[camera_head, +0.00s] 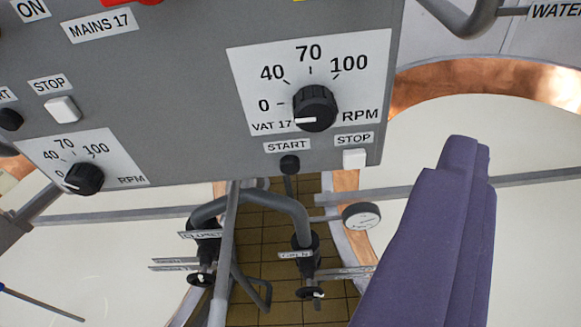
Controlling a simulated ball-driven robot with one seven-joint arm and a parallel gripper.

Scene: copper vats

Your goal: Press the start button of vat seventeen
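The grey control panel (200,90) fills the upper left. Its right-hand dial plate (245,75) reads "VAT 17" and bears a black knob (315,108) with its white mark towards 0. Below it, under the START label (287,146), is the black round start button (289,164) of vat seventeen. My gripper (468,150) shows as purple fingers at the lower right, lying close together with nothing seen between them. The tips are to the right of the start button and apart from it in the picture; the depth gap is hard to judge.
A white stop button (355,158) sits right of the start button. Another dial (84,178) and white stop button (62,109) are at left. Pipes with valves (305,255) and a round gauge (361,215) are below the panel. A copper-rimmed vat (490,85) is at right.

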